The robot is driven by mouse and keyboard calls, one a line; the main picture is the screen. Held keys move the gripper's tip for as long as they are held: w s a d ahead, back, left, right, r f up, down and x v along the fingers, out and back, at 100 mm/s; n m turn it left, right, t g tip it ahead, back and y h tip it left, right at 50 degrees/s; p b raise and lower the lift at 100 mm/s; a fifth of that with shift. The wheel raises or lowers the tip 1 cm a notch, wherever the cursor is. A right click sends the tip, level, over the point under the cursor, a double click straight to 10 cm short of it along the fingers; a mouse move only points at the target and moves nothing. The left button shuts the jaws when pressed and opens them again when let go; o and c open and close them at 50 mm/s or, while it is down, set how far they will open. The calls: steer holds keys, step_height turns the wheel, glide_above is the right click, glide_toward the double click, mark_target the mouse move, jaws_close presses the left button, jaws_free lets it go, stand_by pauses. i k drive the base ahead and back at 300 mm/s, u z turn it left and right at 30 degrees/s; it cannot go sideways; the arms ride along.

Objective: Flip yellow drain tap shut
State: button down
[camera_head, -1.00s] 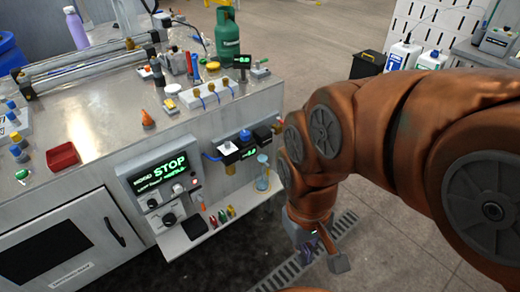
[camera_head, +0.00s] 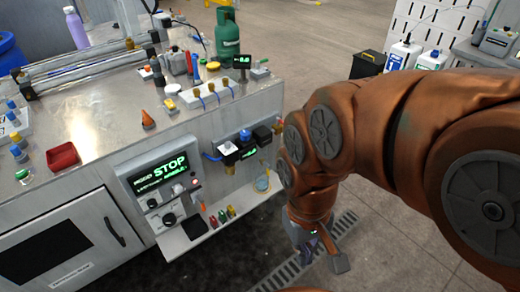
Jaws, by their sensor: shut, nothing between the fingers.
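No yellow drain tap stands out clearly. A yellow piece (camera_head: 168,104) lies on the machine top. My gripper (camera_head: 323,254) is shut and empty, pointing down over the floor to the right of the machine, clear of the valve unit. My orange arm covers much of the right side.
The control panel (camera_head: 160,178) reads STOP. A shelf (camera_head: 215,222) below it holds small coloured items and a clear vessel (camera_head: 262,183). A floor grate (camera_head: 285,276) lies under my gripper.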

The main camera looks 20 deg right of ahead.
mark_target(265, 164)
steer(key=k, duration=0.5)
steer(key=u, duration=0.85)
steer(key=i, duration=0.15)
steer(key=u, duration=0.25)
